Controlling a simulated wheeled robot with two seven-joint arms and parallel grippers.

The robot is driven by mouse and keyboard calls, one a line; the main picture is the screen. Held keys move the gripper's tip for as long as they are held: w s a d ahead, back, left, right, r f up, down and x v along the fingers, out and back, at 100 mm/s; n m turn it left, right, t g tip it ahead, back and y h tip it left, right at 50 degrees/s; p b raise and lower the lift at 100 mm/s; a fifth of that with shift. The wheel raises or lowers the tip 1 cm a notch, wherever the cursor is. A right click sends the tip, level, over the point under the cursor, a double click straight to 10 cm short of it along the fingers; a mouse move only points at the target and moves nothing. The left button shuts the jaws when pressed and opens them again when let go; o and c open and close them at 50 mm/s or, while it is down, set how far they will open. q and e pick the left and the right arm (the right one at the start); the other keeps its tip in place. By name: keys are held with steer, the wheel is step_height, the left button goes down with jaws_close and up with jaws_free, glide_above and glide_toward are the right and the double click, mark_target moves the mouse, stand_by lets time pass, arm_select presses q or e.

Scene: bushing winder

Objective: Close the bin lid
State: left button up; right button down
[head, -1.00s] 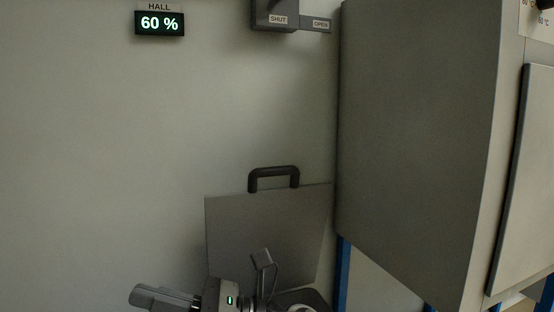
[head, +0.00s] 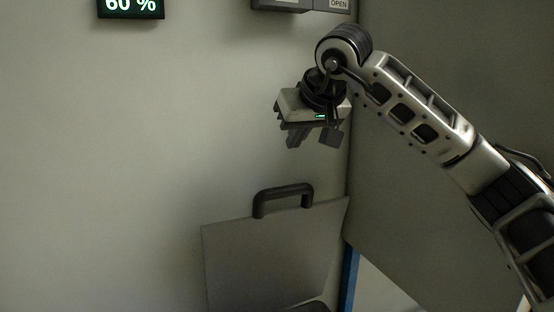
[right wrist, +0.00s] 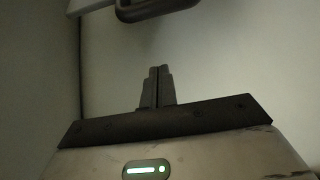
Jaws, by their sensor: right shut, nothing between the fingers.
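The bin lid (head: 265,255) is a grey flat panel standing up in front of the pale wall, with a dark handle (head: 283,197) on its top edge. The lid is open. The bin itself is mostly below the head view; only a dark curved edge shows at the bottom. My right gripper (head: 312,142) is above the handle and a little to its right, apart from it, with its fingers pointing down. In the right wrist view its fingers (right wrist: 157,85) are together and empty, and the dark handle (right wrist: 155,8) is at the top edge. My left gripper is out of view.
A large grey cabinet (head: 430,210) stands to the right of the lid, with a blue post (head: 349,278) below it. A display reading 60 % (head: 131,6) and a SHUT/OPEN switch box (head: 302,4) are on the wall. The wall area left of the lid is clear.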

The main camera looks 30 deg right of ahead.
steer(key=w+f, duration=0.1)
steer(key=f, duration=0.1)
steer(key=w+f, duration=0.1)
steer(key=f, duration=0.2)
steer(key=w+f, duration=0.1)
steer(key=f, duration=0.2)
steer(key=shift+w+d+f, duration=0.1)
steer(key=shift+w+f, duration=0.05)
steer(key=shift+w, duration=0.1)
steer(key=shift+s+f, duration=0.2)
steer(key=shift+s, duration=0.25)
